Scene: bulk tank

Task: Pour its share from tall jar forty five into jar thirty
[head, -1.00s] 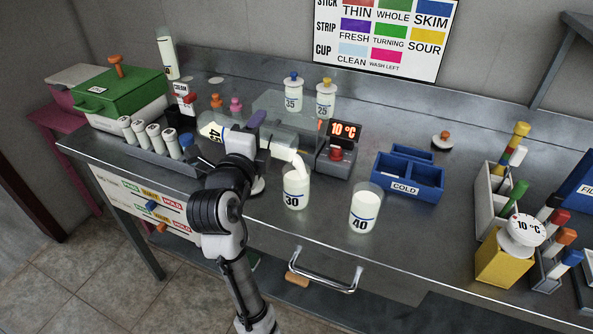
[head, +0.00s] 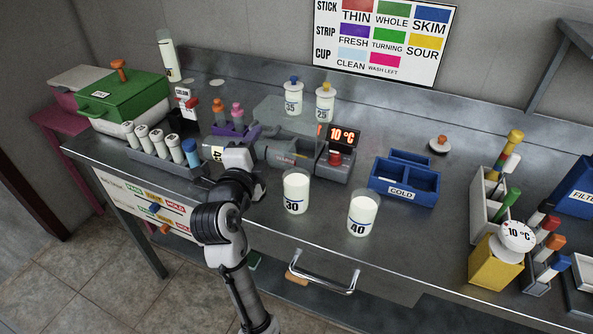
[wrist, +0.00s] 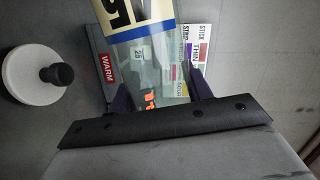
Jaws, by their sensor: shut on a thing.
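Tall jar forty five (wrist: 150,50) is clear glass with a blue and yellow band, and I see through it in the wrist view. My gripper (wrist: 160,95) is shut on it. In the head view the jar's label (head: 216,153) shows left of my gripper; the jar lies tipped far over, its clear part towards jar thirty. Jar thirty (head: 296,192) stands upright on the bench, white milk filling most of it. No stream shows between them. My wrist hides part of the tall jar.
Jar 40 (head: 363,215), with milk, stands right of jar thirty. The blue COLD box (head: 405,185) and the 10 °C display unit (head: 337,160) are behind. A tube rack (head: 160,160) is at left. A white lid (wrist: 42,82) with a black knob shows in the wrist view.

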